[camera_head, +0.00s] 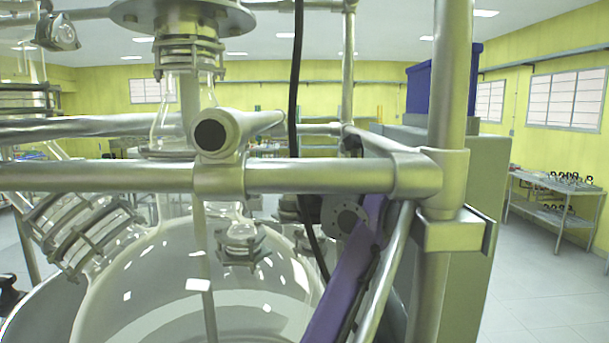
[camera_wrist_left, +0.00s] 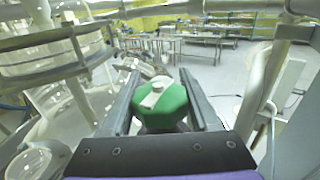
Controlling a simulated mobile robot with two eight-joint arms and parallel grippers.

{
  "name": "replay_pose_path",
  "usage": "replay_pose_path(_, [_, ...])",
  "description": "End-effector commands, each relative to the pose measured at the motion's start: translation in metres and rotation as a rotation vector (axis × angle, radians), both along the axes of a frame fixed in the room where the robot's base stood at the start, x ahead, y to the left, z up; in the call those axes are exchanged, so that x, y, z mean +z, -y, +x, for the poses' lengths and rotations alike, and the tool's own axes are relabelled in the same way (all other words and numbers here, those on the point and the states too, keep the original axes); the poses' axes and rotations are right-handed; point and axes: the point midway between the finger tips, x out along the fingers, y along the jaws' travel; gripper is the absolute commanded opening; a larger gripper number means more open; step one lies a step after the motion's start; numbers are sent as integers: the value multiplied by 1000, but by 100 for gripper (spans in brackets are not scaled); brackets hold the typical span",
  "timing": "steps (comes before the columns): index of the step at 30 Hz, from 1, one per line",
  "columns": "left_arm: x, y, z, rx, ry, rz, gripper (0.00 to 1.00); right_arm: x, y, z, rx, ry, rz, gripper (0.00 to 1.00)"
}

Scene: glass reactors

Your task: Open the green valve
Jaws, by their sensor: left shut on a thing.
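The green valve (camera_wrist_left: 165,110) shows in the left wrist view as a green knob with a pale cap on top. My left gripper (camera_wrist_left: 160,82) is shut on it, with one dark finger along each side of the knob. The valve's stem and the pipe under it are hidden by the knob and the gripper body. I cannot make out the green valve in the head view, where frame tubes and glassware fill the front. My right gripper is in neither view.
A large round glass vessel (camera_head: 190,290) stands at the lower left, with steel frame tubes (camera_head: 330,176) crossing in front. A black cable (camera_head: 295,90) hangs down. Glass vessels (camera_wrist_left: 60,60) flank the gripper on the left. A side table (camera_head: 560,185) stands far right beyond open floor.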

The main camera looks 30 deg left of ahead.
Motion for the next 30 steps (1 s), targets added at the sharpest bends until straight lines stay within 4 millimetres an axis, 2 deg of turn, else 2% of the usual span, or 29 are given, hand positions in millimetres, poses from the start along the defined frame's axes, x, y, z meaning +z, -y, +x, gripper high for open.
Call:
replay_pose_path(2, [0, 0, 0, 0, 0, 0, 6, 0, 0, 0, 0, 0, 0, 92])
replay_pose_path(3, [0, 0, 0, 0, 0, 0, 69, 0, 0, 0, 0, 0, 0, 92])
replay_pose_path(7, [0, 0, 0, -1, 0, 0, 92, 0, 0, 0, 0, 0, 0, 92])
replay_pose_path(23, [0, 0, 0, -2, 0, 0, 92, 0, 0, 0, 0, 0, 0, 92])
replay_pose_path(30, [0, 1, 1, -82, 0, 0, 92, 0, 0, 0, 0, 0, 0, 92])
